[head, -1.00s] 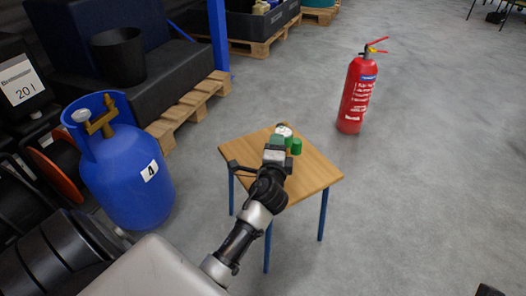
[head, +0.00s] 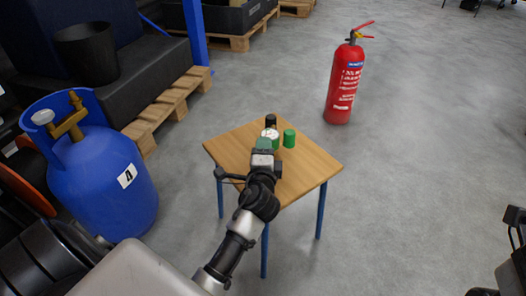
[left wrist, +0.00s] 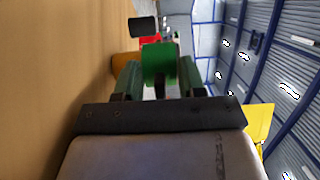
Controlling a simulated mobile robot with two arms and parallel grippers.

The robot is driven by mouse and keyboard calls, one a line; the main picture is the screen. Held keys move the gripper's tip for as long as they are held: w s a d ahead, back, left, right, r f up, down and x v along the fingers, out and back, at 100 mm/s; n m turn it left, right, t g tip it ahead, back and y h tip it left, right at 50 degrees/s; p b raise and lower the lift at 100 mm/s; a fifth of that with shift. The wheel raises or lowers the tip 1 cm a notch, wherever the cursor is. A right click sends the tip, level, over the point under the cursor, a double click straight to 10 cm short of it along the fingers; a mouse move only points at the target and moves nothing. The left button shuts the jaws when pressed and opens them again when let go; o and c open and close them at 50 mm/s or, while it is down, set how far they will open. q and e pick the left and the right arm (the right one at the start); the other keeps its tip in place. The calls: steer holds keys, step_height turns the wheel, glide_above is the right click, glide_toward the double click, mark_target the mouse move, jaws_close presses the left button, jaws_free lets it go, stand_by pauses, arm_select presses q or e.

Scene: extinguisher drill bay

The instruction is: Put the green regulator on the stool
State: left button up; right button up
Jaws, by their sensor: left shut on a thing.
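The green regulator (head: 289,138) shows a green cylinder, a white-faced gauge and a black knob. My left gripper (head: 264,147) is shut on it over the wooden top of the stool (head: 312,166), which has blue legs. In the left wrist view the green regulator (left wrist: 158,62) sits between the two fingers, with the stool top (left wrist: 60,90) along the left. I cannot tell whether it touches the top. My right gripper (head: 516,232) shows only in part at the right edge; its jaws cannot be made out.
A red extinguisher (head: 345,85) stands on the floor behind the stool. A blue gas cylinder (head: 100,180) marked 4 stands at left. A wooden pallet (head: 165,112) bears a dark block and a black bucket (head: 88,53). The floor at right is clear.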

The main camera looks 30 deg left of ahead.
arm_select(q)
steer(key=o, duration=1.2)
steer(key=shift+f, duration=0.1)
